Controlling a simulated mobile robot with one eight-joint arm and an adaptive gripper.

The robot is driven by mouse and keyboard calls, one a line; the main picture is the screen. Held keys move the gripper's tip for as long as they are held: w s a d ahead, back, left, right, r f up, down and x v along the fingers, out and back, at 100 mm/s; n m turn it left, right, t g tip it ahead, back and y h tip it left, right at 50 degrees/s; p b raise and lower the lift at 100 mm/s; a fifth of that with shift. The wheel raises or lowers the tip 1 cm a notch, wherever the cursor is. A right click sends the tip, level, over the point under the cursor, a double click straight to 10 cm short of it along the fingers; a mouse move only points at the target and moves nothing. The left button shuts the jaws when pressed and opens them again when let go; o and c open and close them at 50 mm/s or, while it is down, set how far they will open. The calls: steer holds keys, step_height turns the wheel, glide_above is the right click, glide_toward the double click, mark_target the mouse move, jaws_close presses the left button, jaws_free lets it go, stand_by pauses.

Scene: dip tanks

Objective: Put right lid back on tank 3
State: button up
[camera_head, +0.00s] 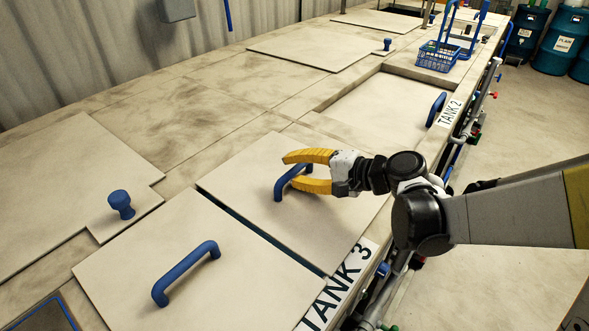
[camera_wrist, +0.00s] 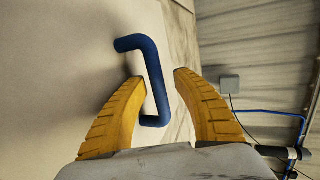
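Tank 3's right lid (camera_head: 245,177) is a beige panel lying flat, or nearly so, on the tank top beside the "TANK 3" label (camera_head: 340,287). Its blue bar handle (camera_head: 280,188) also shows in the wrist view (camera_wrist: 153,66). My gripper (camera_head: 289,170) has yellow fingers spread apart at this handle. In the wrist view the open fingers (camera_wrist: 158,78) have the handle partly between them, with gaps visible; contact is not clear. The left lid (camera_head: 118,258), with its own blue handle (camera_head: 186,270), lies beside it. A narrow dark gap separates the lids.
Tank 2's lid (camera_head: 375,112) sits recessed farther back, with a blue handle (camera_head: 436,108). A blue basket (camera_head: 437,58) stands beyond it. A blue knob (camera_head: 120,203) rises from a panel at left. Pipes and valves run along the right edge.

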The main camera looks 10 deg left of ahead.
steer(key=p+v, duration=0.2)
steer(key=v, duration=0.9)
steer(key=shift+s+d+r+p, duration=0.15)
steer(key=shift+s+d+p, duration=0.05)
steer(key=shift+d+p, duration=0.15)
steer(key=s+d+h, duration=0.2)
steer(key=s+d+f+n+h, duration=0.1)
steer(key=s+d+h, duration=0.1)
steer(key=s+d+f+n+h, duration=0.1)
steer(key=s+d+h, duration=0.1)
steer(key=s, duration=0.1)
steer(key=shift+s+f+h, duration=0.1)
steer(key=shift+f+h, duration=0.1)
steer(key=shift+h, duration=0.2)
steer(key=s+d+n+t+h, duration=0.1)
steer(key=s+d+n+h, duration=0.2)
steer(key=d, duration=0.6)
steer(key=s+h, duration=0.2)
steer(key=s, duration=0.1)
steer(key=shift+d+r+n+t+h, duration=0.25)
steer(key=shift+d+n+t+h, duration=0.05)
steer(key=shift+d+h, duration=0.1)
step_height(320, 180, down, 3)
steer(key=b, duration=0.2)
steer(key=shift+r+b, duration=0.15)
steer(key=shift+b, duration=0.15)
